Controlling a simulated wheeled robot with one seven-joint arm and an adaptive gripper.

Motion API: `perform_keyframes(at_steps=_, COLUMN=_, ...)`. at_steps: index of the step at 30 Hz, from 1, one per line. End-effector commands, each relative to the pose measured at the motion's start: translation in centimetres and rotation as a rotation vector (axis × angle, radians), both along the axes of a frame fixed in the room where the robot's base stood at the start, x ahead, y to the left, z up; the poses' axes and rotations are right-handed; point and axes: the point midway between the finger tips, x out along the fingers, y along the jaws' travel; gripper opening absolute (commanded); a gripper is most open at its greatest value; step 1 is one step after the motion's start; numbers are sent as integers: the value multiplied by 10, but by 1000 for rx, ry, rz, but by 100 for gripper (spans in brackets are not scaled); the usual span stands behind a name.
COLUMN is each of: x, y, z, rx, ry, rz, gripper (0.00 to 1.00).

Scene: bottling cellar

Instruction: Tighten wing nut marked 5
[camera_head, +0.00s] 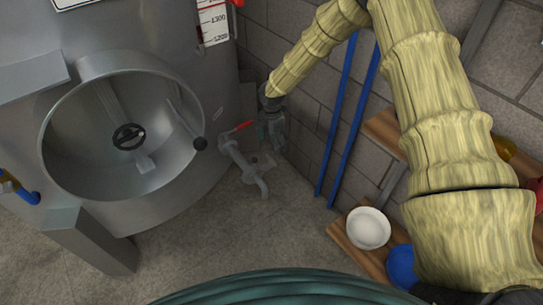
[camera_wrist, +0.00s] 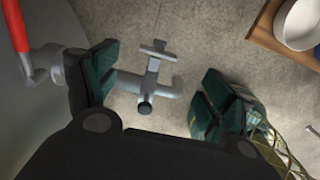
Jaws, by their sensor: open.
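A grey metal fitting (camera_wrist: 153,82) with short cross arms shows between my finger pads in the wrist view. It may be a wing nut with its pipe end, but I read no number 5 on it. My gripper (camera_wrist: 160,88) is open, with one dark green pad left of the fitting and one right of it, and a gap shows on each side. In the head view my gripper (camera_head: 274,130) is beside the tank's outlet pipe (camera_head: 245,165), just right of the red valve handle (camera_head: 238,127). My gripper hides part of that area.
The steel tank (camera_head: 215,75) with an open round manway (camera_head: 60,115) stands at the left. Two blue poles (camera_head: 345,105) lean on the block wall. A wooden shelf (camera_head: 340,237) at the right holds a white bowl (camera_head: 368,228) and a blue object (camera_head: 401,266). Bare floor (camera_head: 190,245) lies in front.

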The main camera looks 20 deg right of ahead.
Motion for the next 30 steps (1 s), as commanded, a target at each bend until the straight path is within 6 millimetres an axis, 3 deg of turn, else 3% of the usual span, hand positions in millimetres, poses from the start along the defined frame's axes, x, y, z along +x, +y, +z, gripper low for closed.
perform_keyframes(at_steps=16, x=-1, y=1, z=-77, rx=1, ry=1, rz=-2, gripper=82)
perform_keyframes(at_steps=30, x=-1, y=-1, z=-92, rx=1, ry=0, rz=-4, gripper=82)
